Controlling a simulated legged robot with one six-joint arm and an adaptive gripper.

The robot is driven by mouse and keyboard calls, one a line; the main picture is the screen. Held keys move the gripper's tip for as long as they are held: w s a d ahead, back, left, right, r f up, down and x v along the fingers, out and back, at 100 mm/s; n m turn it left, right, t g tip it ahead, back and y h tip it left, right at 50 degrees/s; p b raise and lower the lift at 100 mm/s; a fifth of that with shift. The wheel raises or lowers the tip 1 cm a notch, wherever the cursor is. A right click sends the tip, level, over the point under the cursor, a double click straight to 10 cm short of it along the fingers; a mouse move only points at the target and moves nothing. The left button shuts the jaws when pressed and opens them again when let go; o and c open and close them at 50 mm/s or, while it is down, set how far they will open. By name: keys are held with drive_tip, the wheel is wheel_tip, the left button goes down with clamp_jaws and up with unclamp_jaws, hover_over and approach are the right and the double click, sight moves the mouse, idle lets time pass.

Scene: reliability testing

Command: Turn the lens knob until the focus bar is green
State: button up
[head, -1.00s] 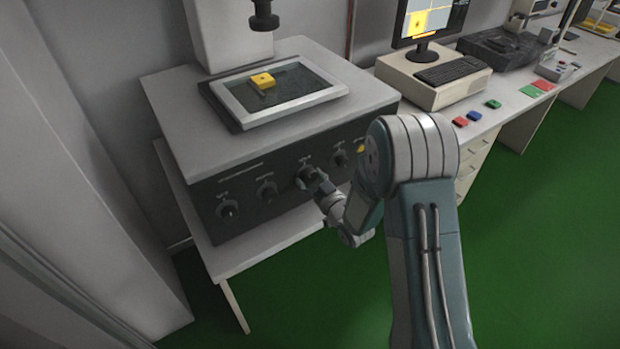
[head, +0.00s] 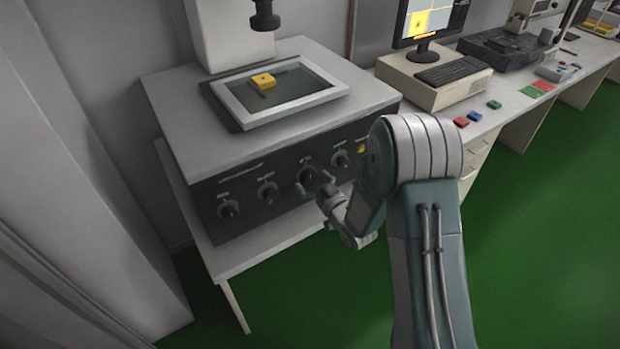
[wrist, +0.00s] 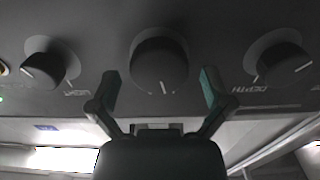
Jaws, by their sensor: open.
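The microscope's dark front panel (head: 280,160) carries several knobs in a row. A middle knob (head: 306,175), whose label is too small to read, is in front of my gripper (head: 324,187). In the wrist view my gripper (wrist: 160,90) is open. Its two fingers are spread to either side of this knob's lower edge (wrist: 160,66), apart from it. The knob's white mark points down in that view. On the monitor (head: 428,20), a small bar (head: 425,37) under the yellow picture looks orange.
Neighbouring knobs (wrist: 45,63) and (wrist: 283,60) sit at either side; one label reads DEPTH upside down. A yellow block (head: 263,80) lies on the framed stage (head: 300,108). A keyboard (head: 450,70) and coloured buttons (head: 475,116) are to the right.

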drive_tip(key=v, duration=1.1)
drive_tip(key=shift+f, duration=0.1)
idle(0.9)
drive_tip(key=x, duration=1.1)
drive_tip(key=shift+w+a, duration=0.2)
drive_tip(key=shift+w, duration=0.1)
drive_tip(key=c, duration=1.1)
